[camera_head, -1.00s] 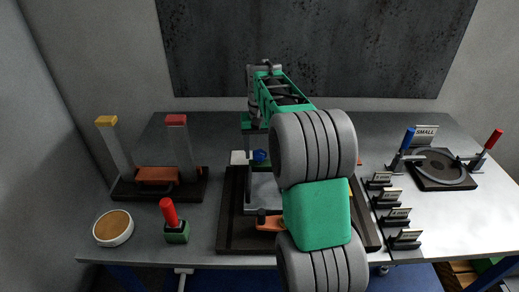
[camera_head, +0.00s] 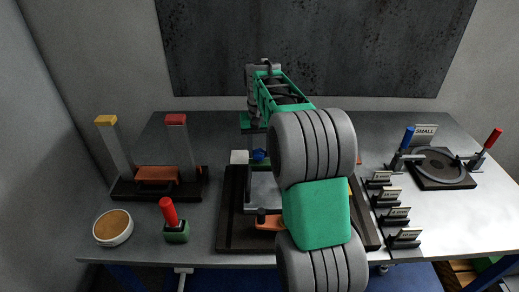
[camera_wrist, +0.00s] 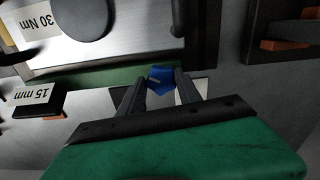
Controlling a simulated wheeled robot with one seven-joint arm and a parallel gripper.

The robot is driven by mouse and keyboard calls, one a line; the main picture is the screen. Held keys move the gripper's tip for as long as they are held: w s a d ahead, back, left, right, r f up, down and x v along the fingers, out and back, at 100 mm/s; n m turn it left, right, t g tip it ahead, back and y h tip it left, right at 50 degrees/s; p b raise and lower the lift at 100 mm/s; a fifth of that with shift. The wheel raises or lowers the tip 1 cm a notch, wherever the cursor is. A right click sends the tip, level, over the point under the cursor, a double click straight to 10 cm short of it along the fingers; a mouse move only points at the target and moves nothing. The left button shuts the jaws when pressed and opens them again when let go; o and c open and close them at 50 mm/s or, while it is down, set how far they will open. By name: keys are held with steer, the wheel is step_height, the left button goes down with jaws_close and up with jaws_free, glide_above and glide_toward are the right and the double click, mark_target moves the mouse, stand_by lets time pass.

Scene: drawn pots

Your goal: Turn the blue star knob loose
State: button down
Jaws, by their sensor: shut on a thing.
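The blue star knob (camera_wrist: 160,80) shows in the wrist view between the two dark fingertips of my gripper (camera_wrist: 160,90). My gripper is shut on it, with a finger on either side. The fingers hide the knob's sides, and its thread is not visible. In the head view the blue knob (camera_head: 259,155) is a small blue spot near the back edge of the dark tray, beside a white block (camera_head: 240,157). My arm covers much of that area, and the fingertips cannot be made out there.
The dark tray (camera_head: 228,238) holds an orange part (camera_head: 268,223). A red-handled tool (camera_head: 169,212) and a round bowl (camera_head: 113,228) stand left, before a rack with yellow and red tops (camera_head: 157,176). Labelled holders (camera_head: 397,216) and a round fixture (camera_head: 440,165) stand right.

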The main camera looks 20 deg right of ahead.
steer(key=shift+n, duration=0.4)
steer(key=n+p, duration=0.2)
steer(key=n, duration=0.2)
steer(key=shift+w+r, duration=0.1)
steer(key=shift+r, duration=0.05)
steer(key=n+p, duration=0.1)
steer(key=n, duration=0.5)
steer(key=shift+n, duration=0.4)
steer(key=n+p, duration=0.1)
steer(key=n, duration=0.5)
steer(key=shift+w, duration=0.1)
steer(key=n, duration=0.5)
steer(key=shift+n, duration=0.4)
steer(key=c, duration=0.8)
jaws_free()
steer(key=shift+c, duration=0.2)
